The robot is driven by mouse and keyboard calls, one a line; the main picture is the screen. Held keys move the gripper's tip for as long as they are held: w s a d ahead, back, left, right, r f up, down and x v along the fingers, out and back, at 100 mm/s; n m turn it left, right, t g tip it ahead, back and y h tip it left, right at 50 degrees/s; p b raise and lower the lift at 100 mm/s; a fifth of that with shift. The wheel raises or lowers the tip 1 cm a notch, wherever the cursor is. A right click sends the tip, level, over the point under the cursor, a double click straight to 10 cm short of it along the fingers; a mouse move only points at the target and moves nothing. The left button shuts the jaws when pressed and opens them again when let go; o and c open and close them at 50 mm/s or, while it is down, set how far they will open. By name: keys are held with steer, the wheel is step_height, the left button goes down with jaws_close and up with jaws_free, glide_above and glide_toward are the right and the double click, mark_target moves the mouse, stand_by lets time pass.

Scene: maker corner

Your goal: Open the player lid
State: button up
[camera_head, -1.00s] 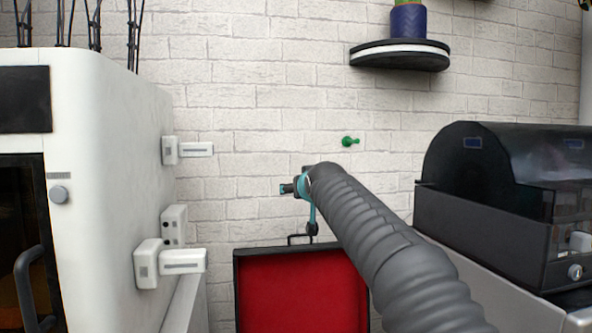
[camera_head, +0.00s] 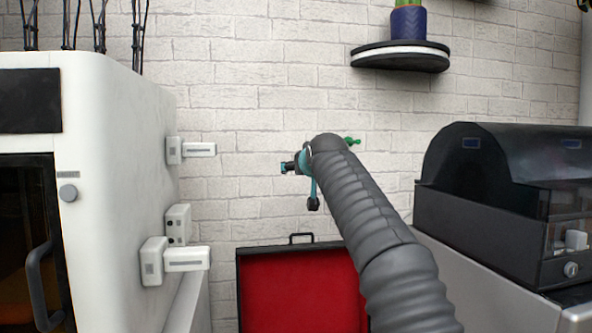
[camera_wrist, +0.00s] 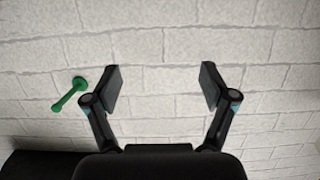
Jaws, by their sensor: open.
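My gripper (camera_head: 297,166) is at the end of the ribbed grey arm, in front of the white brick wall and above the red-lined case. In the wrist view my gripper (camera_wrist: 162,86) is open, with nothing between its fingers but wall behind. A black machine (camera_head: 480,230) with a dark, see-through domed lid (camera_head: 480,160) stands at the right; its lid looks down. A black-edged case (camera_head: 290,290) with a red inner face and a handle on top stands low in the middle. I cannot tell for sure which one is the player. The gripper touches neither.
A white cabinet-like machine (camera_head: 120,200) with protruding white fittings fills the left. A green wall hook (camera_head: 353,141) is near the arm and shows in the wrist view (camera_wrist: 70,95). A small shelf (camera_head: 400,56) holds a blue pot.

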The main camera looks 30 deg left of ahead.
stand_by(0.4)
steer(key=v, duration=1.2)
stand_by(0.6)
step_height(320, 180, down, 12)
steer(key=g+h, duration=0.2)
steer(key=g, duration=0.1)
steer(key=s+d+f+g+h, duration=0.25)
steer(key=s+d+f, duration=0.25)
steer(key=d+f, duration=0.55)
steer(key=s+d+f+m+h, duration=0.1)
steer(key=s+d+f+m, duration=0.1)
steer(key=s+d+f, duration=0.3)
steer(key=s+d+f+m+h, duration=0.2)
steer(key=s+d+f, duration=0.3)
steer(key=s+d, duration=0.6)
steer(key=s+d+f+m+h, duration=0.2)
steer(key=s+d+f, duration=0.3)
steer(key=d, duration=1.5)
steer(key=s+m+g, duration=0.1)
steer(key=s, duration=0.3)
steer(key=shift+f+m, duration=0.35)
steer(key=shift+m, duration=0.05)
